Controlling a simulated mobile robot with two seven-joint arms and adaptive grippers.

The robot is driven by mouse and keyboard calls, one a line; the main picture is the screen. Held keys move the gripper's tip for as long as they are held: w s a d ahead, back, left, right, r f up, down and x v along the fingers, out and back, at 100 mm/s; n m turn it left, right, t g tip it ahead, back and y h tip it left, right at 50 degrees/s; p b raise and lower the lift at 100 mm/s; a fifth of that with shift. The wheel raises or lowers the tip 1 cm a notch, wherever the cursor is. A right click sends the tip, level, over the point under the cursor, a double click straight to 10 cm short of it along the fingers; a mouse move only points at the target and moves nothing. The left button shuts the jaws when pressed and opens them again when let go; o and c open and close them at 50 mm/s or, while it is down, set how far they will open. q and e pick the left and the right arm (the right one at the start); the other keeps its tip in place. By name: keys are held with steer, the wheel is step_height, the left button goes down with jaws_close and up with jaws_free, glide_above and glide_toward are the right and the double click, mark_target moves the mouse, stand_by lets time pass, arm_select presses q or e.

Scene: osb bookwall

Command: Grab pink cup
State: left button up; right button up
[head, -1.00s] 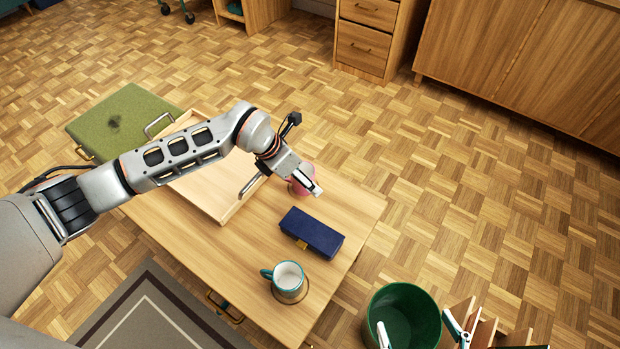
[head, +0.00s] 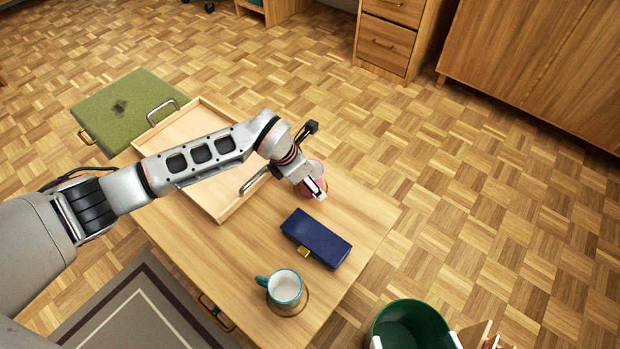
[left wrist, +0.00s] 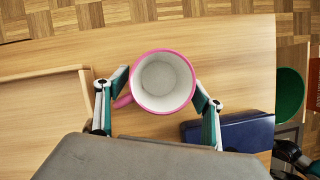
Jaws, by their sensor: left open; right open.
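The pink cup (head: 317,169) stands on the wooden table, partly hidden by my left gripper (head: 316,189) in the head view. In the left wrist view the pink cup (left wrist: 165,80) is seen from above, white and empty inside, with its handle towards the lower left. The open fingers of my left gripper (left wrist: 162,88) lie on either side of the cup; I cannot tell whether they touch it. My right gripper (head: 416,342) is open at the bottom edge of the head view, only its fingertips showing.
A navy blue case (head: 316,238) lies close to the cup, also in the left wrist view (left wrist: 245,131). A teal-and-white mug (head: 285,287) stands on a round coaster. A wooden tray (head: 214,207) with metal handles lies left.

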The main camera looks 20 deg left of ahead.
arm_select(q)
steer(key=shift+w+r, duration=0.15)
steer(key=shift+r, duration=0.15)
steer(key=c, duration=1.4)
